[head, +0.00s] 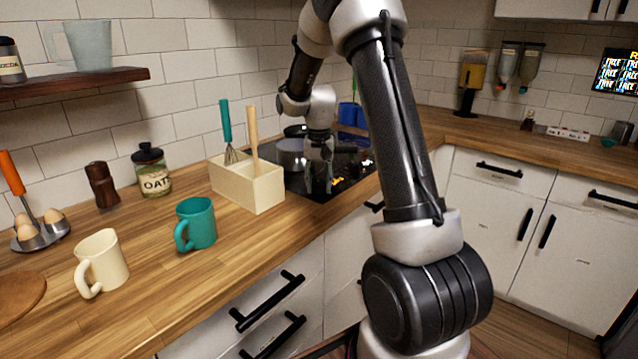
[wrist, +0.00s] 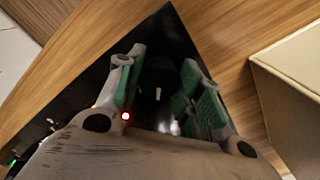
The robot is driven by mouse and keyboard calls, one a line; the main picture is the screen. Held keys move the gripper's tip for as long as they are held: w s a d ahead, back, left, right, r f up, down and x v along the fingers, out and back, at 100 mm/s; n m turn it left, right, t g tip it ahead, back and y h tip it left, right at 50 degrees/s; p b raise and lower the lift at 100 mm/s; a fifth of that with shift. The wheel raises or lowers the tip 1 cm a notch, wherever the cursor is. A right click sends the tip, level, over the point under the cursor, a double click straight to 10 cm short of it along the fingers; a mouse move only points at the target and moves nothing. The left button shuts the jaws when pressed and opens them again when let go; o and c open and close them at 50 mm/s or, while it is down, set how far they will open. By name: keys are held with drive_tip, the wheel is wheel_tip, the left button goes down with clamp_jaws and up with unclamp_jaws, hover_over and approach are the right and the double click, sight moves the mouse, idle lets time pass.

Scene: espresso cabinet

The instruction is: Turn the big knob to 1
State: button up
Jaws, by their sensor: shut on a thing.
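The black cooktop (head: 293,180) is set in the wooden counter, and its corner fills the middle of the wrist view (wrist: 172,30). The big knob (wrist: 157,76) is a dark round shape with a short white mark, between the green-padded fingers of my gripper (wrist: 163,68). My gripper is shut on it. The mark points roughly along the picture's vertical; the numbers around the knob cannot be read. In the head view my gripper (head: 318,180) reaches down onto the cooktop's front part, and the knob is hidden there.
A cream utensil box (head: 262,193) with a whisk and a wooden-handled tool stands just left of the cooktop, close to my gripper. It shows at right in the wrist view (wrist: 295,85). A teal mug (head: 197,222) stands further left.

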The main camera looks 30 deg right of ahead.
sight(319, 182)
drive_tip(key=o, duration=1)
drive_tip(key=shift+r, duration=0.1)
wheel_tip(319, 182, up, 12)
idle(0.5)
